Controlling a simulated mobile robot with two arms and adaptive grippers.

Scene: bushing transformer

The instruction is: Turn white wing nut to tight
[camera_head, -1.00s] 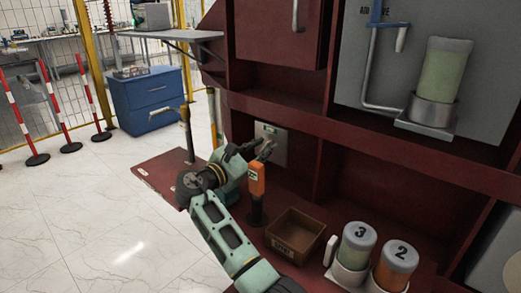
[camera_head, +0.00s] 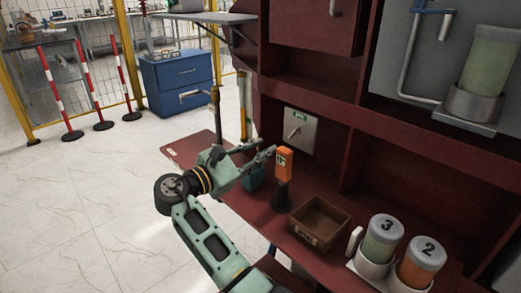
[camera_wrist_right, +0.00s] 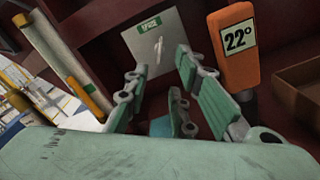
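A small pale wing-shaped knob, which looks like the white wing nut (camera_head: 294,132), sits on a square grey plate (camera_head: 306,138) with a green label on the dark red wall. In the right wrist view the knob (camera_wrist_right: 158,49) stands upright near the middle of the plate (camera_wrist_right: 169,41). My right gripper (camera_head: 260,154) is in front of and left of the plate, apart from it. In the wrist view its fingers (camera_wrist_right: 162,82) are spread with nothing between them, and the knob shows beyond the gap. My left gripper is not in view.
An orange handheld device (camera_head: 284,165) reading 22° stands close right of my right gripper. A teal container (camera_head: 256,179) is just below the gripper. A brown box (camera_head: 318,226) and canisters 3 (camera_head: 382,238) and 2 (camera_head: 421,262) stand to the right on the red bench.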

